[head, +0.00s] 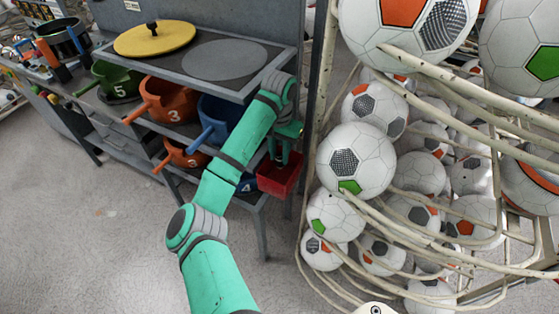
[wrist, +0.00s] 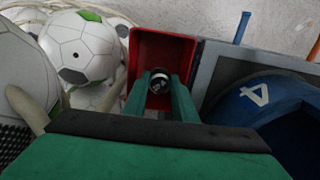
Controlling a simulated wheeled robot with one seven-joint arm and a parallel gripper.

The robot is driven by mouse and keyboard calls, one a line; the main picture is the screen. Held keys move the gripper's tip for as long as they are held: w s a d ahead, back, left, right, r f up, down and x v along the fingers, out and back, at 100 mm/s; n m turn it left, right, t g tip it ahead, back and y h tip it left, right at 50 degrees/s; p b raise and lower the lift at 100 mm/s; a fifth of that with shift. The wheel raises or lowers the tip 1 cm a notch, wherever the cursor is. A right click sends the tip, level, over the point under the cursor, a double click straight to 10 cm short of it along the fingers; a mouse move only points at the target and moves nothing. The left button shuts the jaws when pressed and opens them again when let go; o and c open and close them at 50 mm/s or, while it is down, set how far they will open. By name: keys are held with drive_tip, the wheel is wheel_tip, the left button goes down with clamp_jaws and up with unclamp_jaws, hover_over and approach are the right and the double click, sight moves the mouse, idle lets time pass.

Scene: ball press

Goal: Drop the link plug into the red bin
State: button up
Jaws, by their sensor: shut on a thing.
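The red bin (head: 277,180) hangs at the right end of the shelf unit in the head view. In the wrist view the red bin (wrist: 182,48) lies straight beyond my fingers, with its open inside facing the camera. My gripper (wrist: 160,92) is shut on the link plug (wrist: 159,82), a small round dark and silver piece between the fingertips. It appears in front of the bin's opening; I cannot tell the exact height. In the head view my gripper (head: 284,152) points down at the bin, and the plug is hidden there.
A white wire rack of footballs (head: 357,160) stands close on the right of the bin. A grey tabletop (head: 190,68) with a yellow lid (head: 154,38) is above. Floor at lower left is clear.

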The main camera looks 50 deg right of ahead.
sight(280, 158)
drive_tip(key=shift+s+d+f, duration=0.1)
drive_tip(key=shift+s+f, duration=0.05)
drive_tip(key=shift+f, duration=0.6)
drive_tip(key=shift+s+d+f, duration=0.1)
drive_tip(key=shift+f, duration=0.65)
drive_tip(key=shift+a, duration=0.1)
drive_tip(key=shift+w+f, duration=0.15)
drive_tip(key=shift+f, duration=0.45)
drive_tip(key=o, duration=1)
drive_tip(key=shift+o, duration=0.2)
drive_tip(key=shift+r, duration=4.35)
